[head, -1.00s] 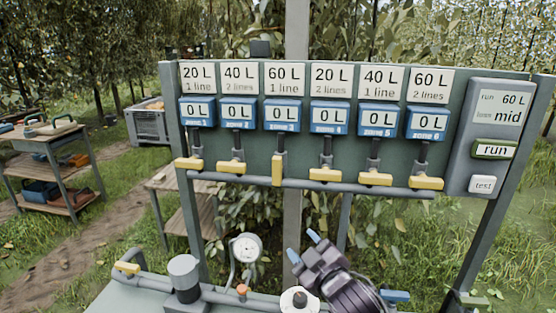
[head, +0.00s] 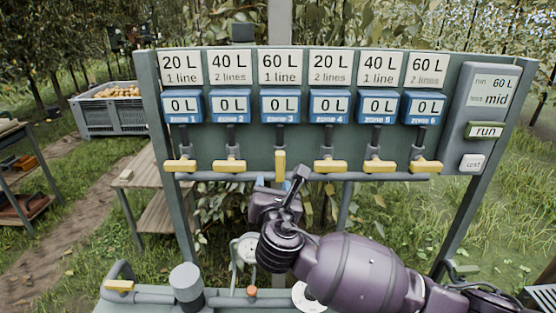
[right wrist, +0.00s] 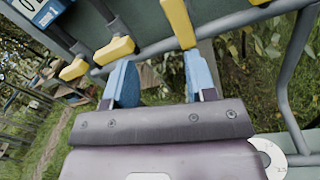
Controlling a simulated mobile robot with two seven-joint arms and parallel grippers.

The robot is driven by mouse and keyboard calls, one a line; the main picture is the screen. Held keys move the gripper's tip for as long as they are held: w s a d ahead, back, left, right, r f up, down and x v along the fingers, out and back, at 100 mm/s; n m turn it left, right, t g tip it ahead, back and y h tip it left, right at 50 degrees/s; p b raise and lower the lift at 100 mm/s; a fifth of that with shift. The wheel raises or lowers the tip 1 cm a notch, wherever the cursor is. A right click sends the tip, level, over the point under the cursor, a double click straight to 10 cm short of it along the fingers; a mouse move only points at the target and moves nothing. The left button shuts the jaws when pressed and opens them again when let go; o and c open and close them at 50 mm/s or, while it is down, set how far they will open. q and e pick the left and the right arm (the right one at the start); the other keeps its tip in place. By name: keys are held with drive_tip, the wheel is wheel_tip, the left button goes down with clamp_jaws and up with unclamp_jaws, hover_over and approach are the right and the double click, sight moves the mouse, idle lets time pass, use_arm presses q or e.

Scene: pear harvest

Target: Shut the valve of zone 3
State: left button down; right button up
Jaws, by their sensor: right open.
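The zone 3 valve (head: 280,164) has a yellow handle that stands upright, in line with its pipe, below the blue zone 3 meter (head: 282,106). The other zone valves in the row have their yellow handles lying level. My right gripper (head: 273,186) is just below the zone 3 handle, open and empty. In the right wrist view, its blue fingertips (right wrist: 160,78) are spread apart, with an upright yellow handle (right wrist: 180,22) just beyond them, nearer the right finger. No contact can be made out. My left gripper is not in view.
A grey pipe (head: 230,177) runs under the valves. The control box (head: 484,118) with a run button is at the right. A pump bench with a gauge (head: 247,250) lies below. A pear crate (head: 110,118) and wooden tables stand at the left.

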sight(280, 165)
drive_tip(key=w, duration=0.3)
drive_tip(key=w+d+n+h, duration=0.1)
drive_tip(key=w, duration=0.1)
drive_tip(key=w+n+p, duration=0.1)
drive_tip(key=w, duration=0.2)
drive_tip(key=shift+w+d+r+h, duration=0.1)
drive_tip(key=shift+w+d+h, duration=0.2)
drive_tip(key=shift+w+d, duration=0.05)
drive_tip(key=shift+w, duration=1.1)
drive_tip(key=c, duration=0.9)
